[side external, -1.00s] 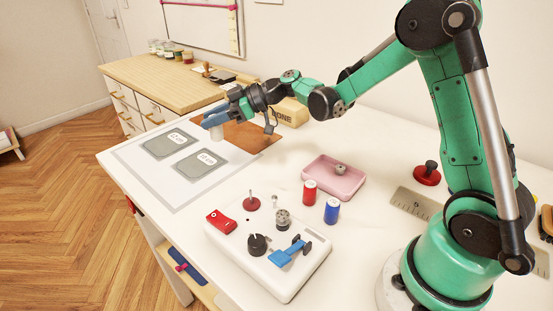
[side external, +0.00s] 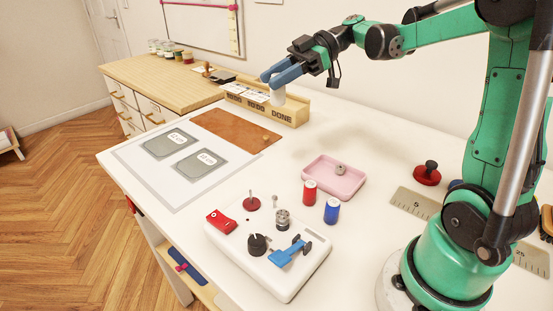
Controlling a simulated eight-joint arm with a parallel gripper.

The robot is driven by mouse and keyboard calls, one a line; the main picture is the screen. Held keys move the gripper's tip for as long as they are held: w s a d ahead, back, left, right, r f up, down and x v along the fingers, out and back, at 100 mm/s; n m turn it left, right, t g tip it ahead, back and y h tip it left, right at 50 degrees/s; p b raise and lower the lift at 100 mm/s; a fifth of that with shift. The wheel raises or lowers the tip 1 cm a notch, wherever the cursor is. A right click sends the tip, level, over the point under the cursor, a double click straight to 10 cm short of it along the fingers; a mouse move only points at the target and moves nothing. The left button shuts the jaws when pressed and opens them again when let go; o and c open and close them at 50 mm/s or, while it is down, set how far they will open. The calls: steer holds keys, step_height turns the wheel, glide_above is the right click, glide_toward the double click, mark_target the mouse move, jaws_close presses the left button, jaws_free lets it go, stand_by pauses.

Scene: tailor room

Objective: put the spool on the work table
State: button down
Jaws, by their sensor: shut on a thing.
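My gripper (side external: 279,82) is shut on a small white cylinder, which looks like a spool (side external: 278,98). It hangs upright below the blue fingers, in front of the wooden sorting box (side external: 281,113); I cannot tell whether it touches the box. The white work table (side external: 330,118) spreads below and to the right. A red spool (side external: 309,192) and a blue spool (side external: 332,211) stand upright on it, next to the pink tray.
A pink tray (side external: 318,180) holds a small metal part. A white device (side external: 290,284) with knobs sits at the front. A brown board (side external: 228,130) and grey pads (side external: 170,144) lie at the left. A red-handled stamp (side external: 427,176) and a ruler (side external: 412,201) are at the right.

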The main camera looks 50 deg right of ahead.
steer(key=f, duration=1.9)
steer(key=shift+s+d+f, duration=0.1)
steer(key=shift+s+f, duration=0.15)
steer(key=shift+f, duration=0.15)
steer(key=shift+f, duration=0.1)
steer(key=c, duration=0.6)
jaws_free()
